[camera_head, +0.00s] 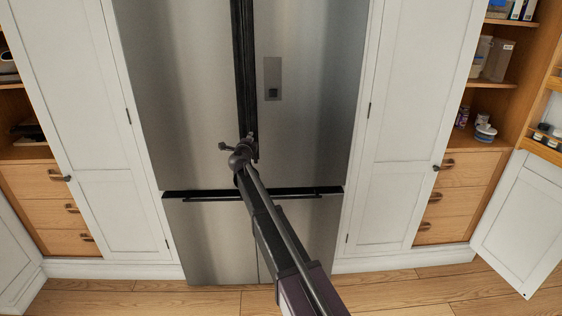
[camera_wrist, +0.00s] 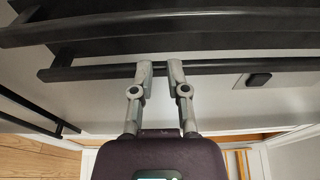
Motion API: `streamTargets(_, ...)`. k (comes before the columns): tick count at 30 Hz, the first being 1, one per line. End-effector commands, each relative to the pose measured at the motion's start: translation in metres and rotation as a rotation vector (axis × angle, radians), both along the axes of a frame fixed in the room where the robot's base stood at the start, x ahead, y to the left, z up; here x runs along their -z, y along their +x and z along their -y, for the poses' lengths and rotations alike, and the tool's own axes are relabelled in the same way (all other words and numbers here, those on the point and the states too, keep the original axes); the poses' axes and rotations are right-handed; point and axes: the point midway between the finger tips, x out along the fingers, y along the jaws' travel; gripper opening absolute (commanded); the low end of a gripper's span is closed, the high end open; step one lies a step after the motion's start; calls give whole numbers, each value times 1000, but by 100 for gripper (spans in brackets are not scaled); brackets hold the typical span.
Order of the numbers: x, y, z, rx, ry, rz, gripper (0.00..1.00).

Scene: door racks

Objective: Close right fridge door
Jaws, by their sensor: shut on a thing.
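The stainless right fridge door (camera_head: 310,90) has a dispenser panel (camera_head: 273,78) and stands in line with the left door (camera_head: 180,80), or nearly so. A narrow opening there cannot be ruled out. A long dark vertical handle (camera_head: 243,65) runs along the middle. My gripper (camera_head: 243,155) is at the lower end of this handle. In the wrist view, my gripper (camera_wrist: 160,70) has its two fingers at the dark handle bar (camera_wrist: 225,66) and is shut on it. The dispenser (camera_wrist: 259,79) shows to the right. The exact finger contact is partly hidden.
Lower drawers (camera_head: 210,235) with dark horizontal handles lie under the doors. White tall cabinets (camera_head: 410,120) flank the fridge. An open white cabinet door (camera_head: 525,225) stands at far right. Wood floor (camera_head: 400,292) is clear in front.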

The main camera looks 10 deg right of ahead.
Motion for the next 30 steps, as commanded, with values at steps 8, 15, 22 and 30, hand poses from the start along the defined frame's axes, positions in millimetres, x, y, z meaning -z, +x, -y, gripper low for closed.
streamTargets(8,0,-20,3,-1,-3,0,0)
streamTargets(15,0,-58,7,-18,-2,-1,0)
streamTargets(22,1,-92,9,-94,-2,0,0)
streamTargets(30,1,-129,16,-187,-2,0,0)
